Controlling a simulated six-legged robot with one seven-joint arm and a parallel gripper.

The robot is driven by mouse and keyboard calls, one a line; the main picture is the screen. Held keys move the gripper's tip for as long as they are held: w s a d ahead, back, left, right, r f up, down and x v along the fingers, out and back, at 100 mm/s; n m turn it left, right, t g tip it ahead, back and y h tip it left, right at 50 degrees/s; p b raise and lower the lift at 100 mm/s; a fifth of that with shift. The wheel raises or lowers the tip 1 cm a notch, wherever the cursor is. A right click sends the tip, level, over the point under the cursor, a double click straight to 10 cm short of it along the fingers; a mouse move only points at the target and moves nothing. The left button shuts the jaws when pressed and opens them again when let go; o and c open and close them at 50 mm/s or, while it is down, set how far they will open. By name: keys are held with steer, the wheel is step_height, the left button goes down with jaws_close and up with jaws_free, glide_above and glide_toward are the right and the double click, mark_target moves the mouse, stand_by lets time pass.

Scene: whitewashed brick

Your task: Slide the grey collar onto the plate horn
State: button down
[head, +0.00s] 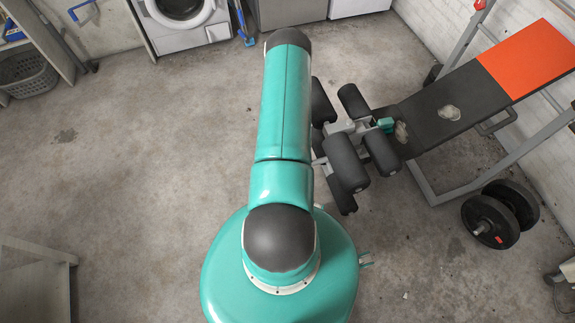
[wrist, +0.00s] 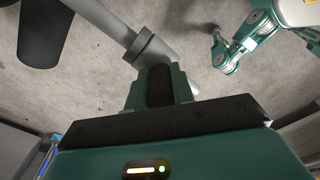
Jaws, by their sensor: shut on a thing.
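In the wrist view a grey round bar, which I take for the plate horn (wrist: 175,66), comes in from the upper left and runs behind my fingertips. A raised grey ring sits around it just beyond the jaws. In the head view I cannot make out my gripper or the collar; my arm covers that area.
A weight bench (head: 435,115) with black foam rollers (head: 347,160) stands to the right of my arm. Black weight plates (head: 490,222) are at its right side. A roller (wrist: 42,35) is close in the wrist view.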

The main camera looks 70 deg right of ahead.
steer(key=c, duration=1.1)
jaws_free()
step_height(320, 180, up, 14)
steer(key=shift+f, duration=0.1)
